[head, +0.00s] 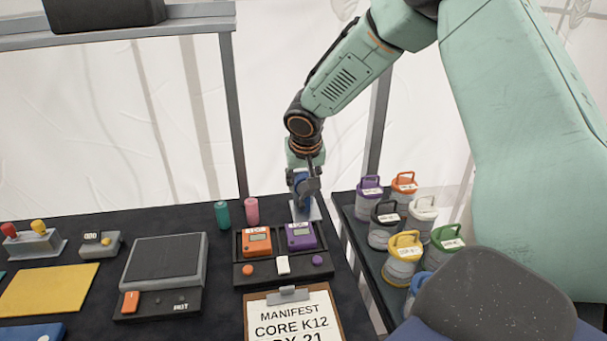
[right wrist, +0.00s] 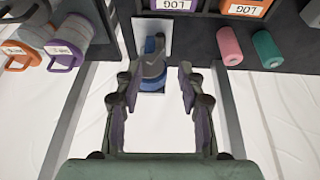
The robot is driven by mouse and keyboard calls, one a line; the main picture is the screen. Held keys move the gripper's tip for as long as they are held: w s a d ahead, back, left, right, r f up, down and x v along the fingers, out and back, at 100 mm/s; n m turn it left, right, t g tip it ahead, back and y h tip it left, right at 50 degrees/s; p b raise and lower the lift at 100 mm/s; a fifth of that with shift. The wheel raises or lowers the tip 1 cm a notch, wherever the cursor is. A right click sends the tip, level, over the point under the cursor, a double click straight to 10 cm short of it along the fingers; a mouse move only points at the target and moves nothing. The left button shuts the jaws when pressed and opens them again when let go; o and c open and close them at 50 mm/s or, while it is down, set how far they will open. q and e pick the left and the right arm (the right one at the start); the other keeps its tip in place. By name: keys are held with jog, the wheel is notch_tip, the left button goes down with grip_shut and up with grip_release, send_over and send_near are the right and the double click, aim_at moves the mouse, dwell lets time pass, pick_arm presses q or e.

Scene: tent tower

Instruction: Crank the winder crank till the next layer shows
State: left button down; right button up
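A small blue and grey device, apparently the winder with its crank (right wrist: 152,48), stands on a pale plate (right wrist: 150,26) at the table's edge. In the head view its blue part (head: 301,188) shows only partly behind my right gripper (head: 306,178). In the right wrist view my right gripper (right wrist: 158,78) is open, with one finger on each side of the device's near end. I cannot tell whether the fingers touch it. The crank handle and any layer marking cannot be made out. My left gripper is not in view.
Orange (head: 257,240) and purple (head: 301,236) log boxes sit in a dark tray close by. Pink (head: 252,210) and green (head: 222,214) cylinders stand left of the winder. Lidded canisters (head: 403,258) fill a side shelf at right. A clipboard (head: 288,318) lies in front.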

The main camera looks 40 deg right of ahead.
jog(key=shift+v, duration=1.25)
jog(key=shift+r, duration=0.1)
jog(key=shift+r, duration=0.1)
